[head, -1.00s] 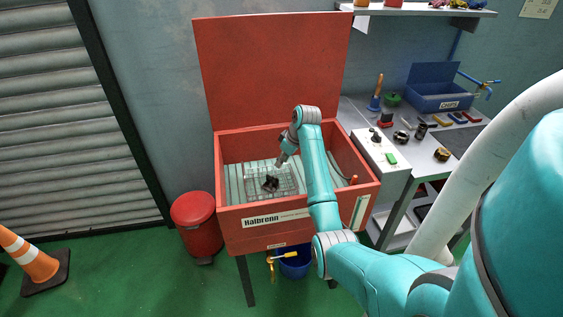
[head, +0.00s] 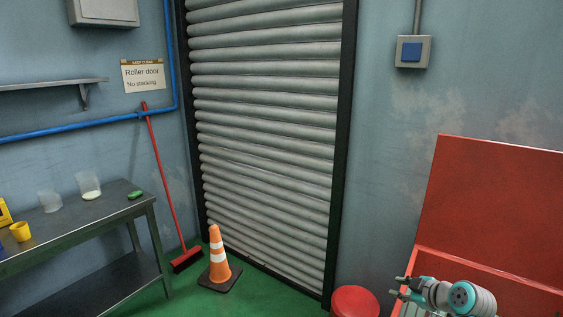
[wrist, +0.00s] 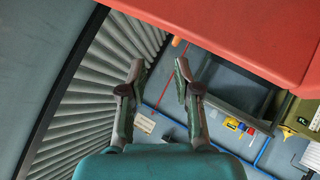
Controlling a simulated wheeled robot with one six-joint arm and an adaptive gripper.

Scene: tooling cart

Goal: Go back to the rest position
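My gripper (head: 399,286) shows at the lower right of the head view, above the left side of the open red box, pointing left. In the wrist view my gripper (wrist: 158,68) has its two fingers spread apart with nothing between them. The rest position itself is not marked in any view. The red box (head: 490,278) is cut off at the picture's edge and its inside is mostly hidden; its raised lid (head: 495,200) stands behind it. A red surface (wrist: 240,35) fills the upper right of the wrist view, close to the fingers.
A red bin (head: 355,301) stands left of the box. A roller door (head: 265,130), an orange cone (head: 219,262) and a red broom (head: 165,190) are farther left. A metal bench (head: 80,230) with cups stands at far left.

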